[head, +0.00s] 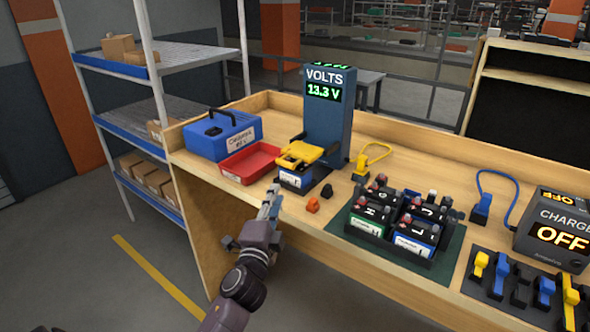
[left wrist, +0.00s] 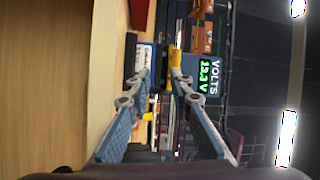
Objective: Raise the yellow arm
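The yellow arm (head: 300,153) lies lowered, roughly level, over a battery (head: 296,180) in the blue voltage tester (head: 327,120), whose display reads 13.3 V. In the left wrist view the yellow arm (left wrist: 175,62) shows as a narrow strip ahead of the fingertips, between the white-labelled battery (left wrist: 146,57) and the VOLTS display (left wrist: 209,76). My left gripper (head: 271,198) is in front of the tester, below and left of the yellow arm. Its fingers are apart with nothing seen between them (left wrist: 162,84). It appears clear of the arm. My right gripper is not in view.
A red tray (head: 250,163) and a blue case (head: 222,135) stand left of the tester. Orange (head: 313,205) and black (head: 327,191) small pieces lie just right of my gripper. Several batteries sit on a green mat (head: 443,262); a charger (head: 556,228) reads OFF.

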